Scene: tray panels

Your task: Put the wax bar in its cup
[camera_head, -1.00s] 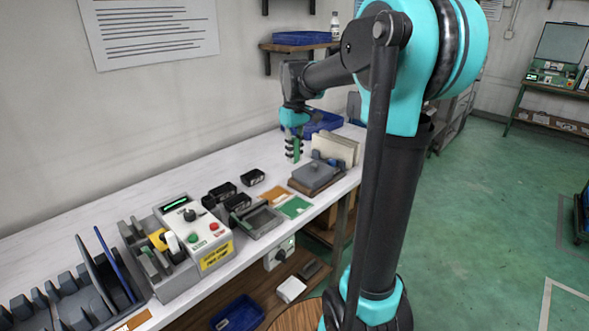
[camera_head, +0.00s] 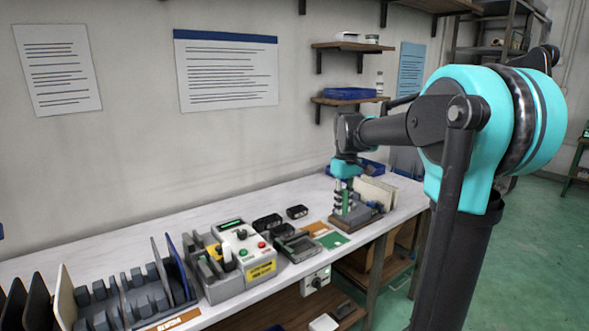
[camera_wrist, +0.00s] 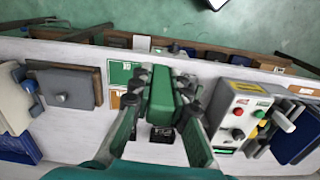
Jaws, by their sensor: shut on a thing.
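A green block, seemingly the wax bar (camera_wrist: 161,97), is between the fingers of my gripper (camera_wrist: 164,88) in the wrist view. My gripper is shut on it. In the head view my gripper (camera_head: 346,201) points down over the back right of the bench, and the green of the bar shows between its dark fingertips. Several small black open holders (camera_head: 297,212) stand to its left; I cannot tell which, if any, is the bar's cup. One black holder (camera_wrist: 162,134) shows between the fingers in the wrist view.
A grey block on a brown board (camera_wrist: 66,88) and upright pale panels (camera_head: 376,192) stand near my gripper. A control box (camera_head: 244,252) with buttons and a slotted rack (camera_head: 130,290) stand left. Green card (camera_head: 334,239) lies at the bench front.

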